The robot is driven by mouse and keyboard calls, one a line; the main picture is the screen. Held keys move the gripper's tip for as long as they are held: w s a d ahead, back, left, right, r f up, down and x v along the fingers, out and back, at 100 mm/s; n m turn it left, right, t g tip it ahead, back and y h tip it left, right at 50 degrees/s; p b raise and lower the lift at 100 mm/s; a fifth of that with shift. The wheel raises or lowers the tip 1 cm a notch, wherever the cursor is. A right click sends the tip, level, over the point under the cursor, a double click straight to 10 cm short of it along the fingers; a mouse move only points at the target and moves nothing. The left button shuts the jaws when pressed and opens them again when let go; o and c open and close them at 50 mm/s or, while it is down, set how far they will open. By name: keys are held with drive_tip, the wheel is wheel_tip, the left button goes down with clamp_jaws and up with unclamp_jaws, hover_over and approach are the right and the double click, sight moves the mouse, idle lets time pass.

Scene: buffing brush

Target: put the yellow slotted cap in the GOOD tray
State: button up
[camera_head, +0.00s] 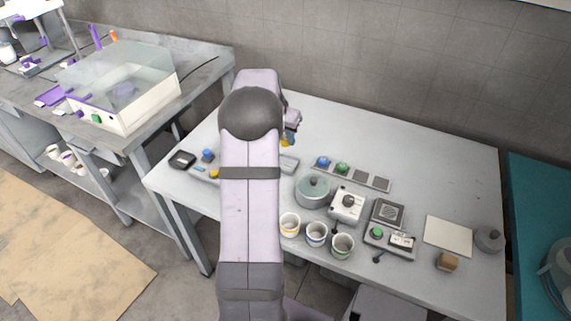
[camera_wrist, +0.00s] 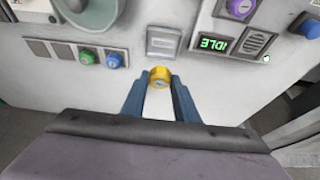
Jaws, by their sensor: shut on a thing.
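The yellow slotted cap (camera_wrist: 160,76) is held between the two blue fingertips of my gripper (camera_wrist: 160,84) in the wrist view. In the head view the yellow cap (camera_head: 286,141) shows just below my gripper (camera_head: 291,128), above the table and partly hidden by my arm. A small grey square tray (camera_wrist: 164,42) lies just beyond the cap in the wrist view; part of it also shows beside my arm in the head view (camera_head: 289,164). I cannot read a GOOD label on any tray.
A strip of square slots (camera_head: 362,177) holds a blue and a green cap. A panel with an IDLE display (camera_wrist: 216,43) lies to the right in the wrist view. The table's back edge is clear.

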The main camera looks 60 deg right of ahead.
drive_tip(key=shift+f+p, duration=1.1)
drive_tip(key=shift+f, duration=3.8)
drive_tip(key=shift+f, duration=0.15)
drive_tip(key=o, duration=0.7)
drive_tip(key=shift+o, duration=0.2)
drive_tip(key=shift+r, duration=0.3)
drive_tip(key=b+v, duration=0.3)
drive_tip(key=v, duration=0.8)
drive_tip(key=shift+a+r, duration=0.15)
drive_tip(key=shift+r, duration=0.2)
